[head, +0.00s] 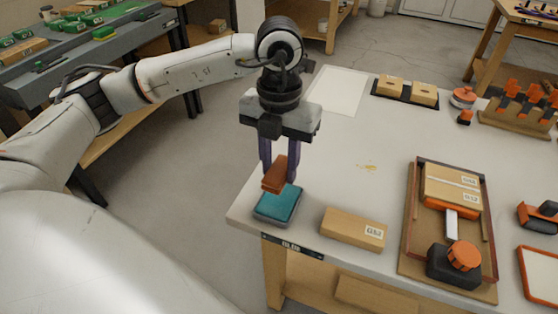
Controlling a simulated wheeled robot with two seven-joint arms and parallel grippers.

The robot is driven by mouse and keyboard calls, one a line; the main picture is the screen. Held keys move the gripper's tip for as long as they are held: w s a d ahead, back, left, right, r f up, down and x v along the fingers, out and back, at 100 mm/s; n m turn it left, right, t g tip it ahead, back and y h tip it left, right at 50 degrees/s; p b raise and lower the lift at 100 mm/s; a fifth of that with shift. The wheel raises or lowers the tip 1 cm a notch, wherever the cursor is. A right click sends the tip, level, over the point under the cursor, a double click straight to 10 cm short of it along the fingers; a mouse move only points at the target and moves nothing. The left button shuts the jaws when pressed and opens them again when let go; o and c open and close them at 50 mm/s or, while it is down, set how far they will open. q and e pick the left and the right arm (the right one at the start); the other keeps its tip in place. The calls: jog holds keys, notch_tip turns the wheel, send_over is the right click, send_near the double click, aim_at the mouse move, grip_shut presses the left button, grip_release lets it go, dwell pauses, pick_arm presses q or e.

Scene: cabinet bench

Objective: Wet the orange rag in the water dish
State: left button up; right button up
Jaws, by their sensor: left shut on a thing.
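The orange rag (274,175) is a folded, brownish-orange block between the fingers of my left gripper (279,168). My left gripper points down and is shut on it. The water dish (278,204) is a small grey-rimmed square dish with teal water, at the near left corner of the white table. The rag is right above the far left part of the dish; I cannot tell whether its lower edge touches the water. My right gripper is not in view.
A cardboard box (353,229) with a label lies right of the dish. Further right is a wooden tray (405,262) holding a box and a black-and-orange tool. A yellowish smudge (366,167) marks the tabletop. A white sheet (339,90) lies at the back left.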

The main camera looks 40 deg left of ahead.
pick_arm(q)
jog(key=shift+n, duration=0.3)
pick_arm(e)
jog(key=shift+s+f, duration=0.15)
pick_arm(q)
jog(key=shift+f+b, duration=0.6)
jog(key=shift+f, duration=0.1)
notch_tip(320, 180, down, 4)
jog(key=b, duration=0.3)
jog(key=shift+f+b, duration=0.2)
jog(key=shift+b, duration=0.1)
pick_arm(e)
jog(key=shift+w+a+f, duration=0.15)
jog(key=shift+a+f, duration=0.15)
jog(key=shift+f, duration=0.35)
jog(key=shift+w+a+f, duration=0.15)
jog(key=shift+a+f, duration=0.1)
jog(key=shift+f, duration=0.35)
pick_arm(q)
jog(key=shift+f+b, duration=0.55)
jog(key=shift+f, duration=0.15)
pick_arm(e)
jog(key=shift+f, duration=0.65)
pick_arm(q)
jog(key=shift+r, duration=0.1)
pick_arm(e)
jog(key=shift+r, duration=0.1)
